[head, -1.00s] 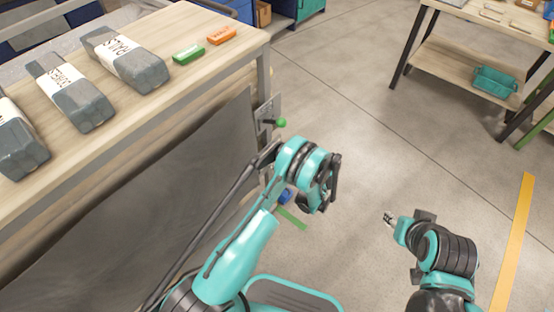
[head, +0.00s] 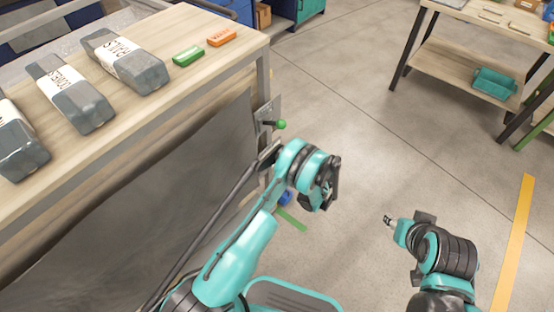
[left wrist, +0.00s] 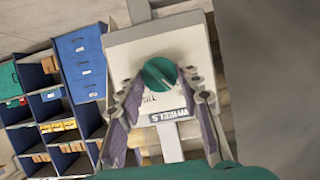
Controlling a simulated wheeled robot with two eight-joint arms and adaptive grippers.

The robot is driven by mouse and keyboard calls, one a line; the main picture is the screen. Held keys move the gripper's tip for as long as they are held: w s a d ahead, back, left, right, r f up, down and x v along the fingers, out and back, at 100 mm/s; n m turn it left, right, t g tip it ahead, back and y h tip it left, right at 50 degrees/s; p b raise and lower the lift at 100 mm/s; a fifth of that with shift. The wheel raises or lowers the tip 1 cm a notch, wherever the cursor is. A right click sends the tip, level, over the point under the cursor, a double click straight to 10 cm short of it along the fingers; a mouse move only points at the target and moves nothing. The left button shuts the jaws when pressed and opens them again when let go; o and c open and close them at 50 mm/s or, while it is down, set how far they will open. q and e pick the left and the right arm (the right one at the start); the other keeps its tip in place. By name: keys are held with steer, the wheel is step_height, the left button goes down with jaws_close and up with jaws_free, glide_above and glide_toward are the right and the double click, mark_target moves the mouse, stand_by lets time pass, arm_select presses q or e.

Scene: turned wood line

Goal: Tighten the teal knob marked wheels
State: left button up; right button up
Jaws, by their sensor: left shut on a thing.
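In the left wrist view, the round teal knob (left wrist: 159,73) sits on a pale plate, with a dark label reading WHEELS (left wrist: 170,116) below it. My left gripper (left wrist: 160,90) has one finger on each side of the knob and is shut on it. In the head view my left arm's wrist hides the knob and the fingers. My right gripper (head: 388,220) is over the floor at the right, away from the bench; its fingertips are too small to tell open from shut.
A wooden bench (head: 225,62) at the left carries grey labelled packages (head: 125,60), a green box (head: 188,55) and an orange box (head: 222,37). A green ball handle (head: 281,124) juts from a plate at the bench end. Floor between bench and right table (head: 455,75) is clear.

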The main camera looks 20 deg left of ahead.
arm_select(q)
steer(key=m+g, duration=0.1)
steer(key=m+g+y, duration=0.1)
steer(key=m, duration=0.1)
steer(key=shift+w+m, duration=0.2)
steer(key=shift+m, duration=0.1)
stand_by(0.5)
steer(key=o, duration=1.2)
steer(key=shift+f, duration=0.1)
steer(key=shift+c, duration=0.2)
steer(key=shift+d, duration=0.1)
steer(key=v, duration=1.2)
steer(key=shift+w+f, duration=0.1)
